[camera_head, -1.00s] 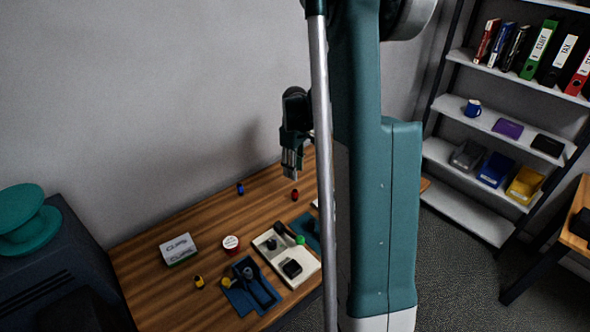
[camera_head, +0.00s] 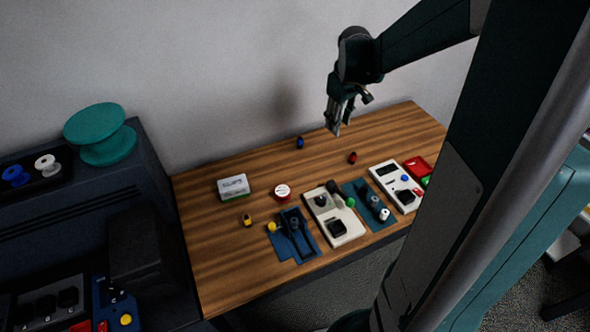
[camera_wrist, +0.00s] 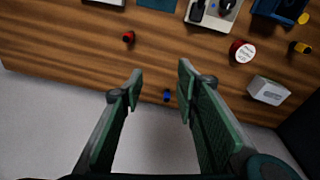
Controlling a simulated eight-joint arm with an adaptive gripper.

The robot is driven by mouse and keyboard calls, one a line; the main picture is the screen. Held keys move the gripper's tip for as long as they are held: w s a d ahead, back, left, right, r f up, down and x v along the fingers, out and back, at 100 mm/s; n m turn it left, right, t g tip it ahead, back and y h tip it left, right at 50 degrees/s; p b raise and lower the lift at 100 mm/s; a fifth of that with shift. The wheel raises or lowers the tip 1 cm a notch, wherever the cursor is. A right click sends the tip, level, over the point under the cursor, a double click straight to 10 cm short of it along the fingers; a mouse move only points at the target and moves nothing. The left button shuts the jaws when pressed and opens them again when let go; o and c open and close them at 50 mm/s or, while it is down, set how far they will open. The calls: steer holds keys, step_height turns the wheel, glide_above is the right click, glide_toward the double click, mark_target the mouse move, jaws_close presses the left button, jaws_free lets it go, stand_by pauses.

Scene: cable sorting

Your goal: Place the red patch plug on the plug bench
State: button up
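The red patch plug (camera_head: 352,157) looks like a small red piece with a dark end. It lies on the wooden table toward the back. In the wrist view the red plug (camera_wrist: 128,37) lies beyond the left fingertip, clear of it. My gripper (camera_head: 337,131) hangs above the back of the table, pointing down. In the wrist view my gripper (camera_wrist: 160,72) is open, with two green-padded fingers apart and nothing between the tips. I cannot tell for certain which surface is the plug bench; the wooden table (camera_head: 215,262) holds the plugs and several panels.
A blue plug (camera_head: 300,143) and a yellow plug (camera_head: 247,220) lie on the table. A clips box (camera_head: 233,187), a round red-and-white tin (camera_head: 283,192), cream panels (camera_head: 340,228) and blue trays (camera_head: 290,252) also stand there. A dark cabinet with a teal spool (camera_head: 100,133) is at left.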

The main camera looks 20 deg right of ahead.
steer(key=s+a+r+t, duration=0.1)
steer(key=s+a+r, duration=0.2)
steer(key=a, duration=0.2)
steer(key=s+a+r+m+t, duration=0.1)
steer(key=s+a+r, duration=0.2)
steer(key=a, duration=0.3)
steer(key=s+a+r+t, duration=0.1)
steer(key=s+a+r, duration=0.2)
steer(key=s+a, duration=0.15)
steer(key=s+a+m+t, duration=0.1)
steer(key=s+a+t, duration=0.1)
steer(key=s+a, duration=0.8)
steer(key=shift+s+a+r+t+y, duration=0.3)
steer(key=shift+s+a+t, duration=0.1)
steer(key=shift+a, duration=0.25)
steer(key=shift+o, duration=0.6)
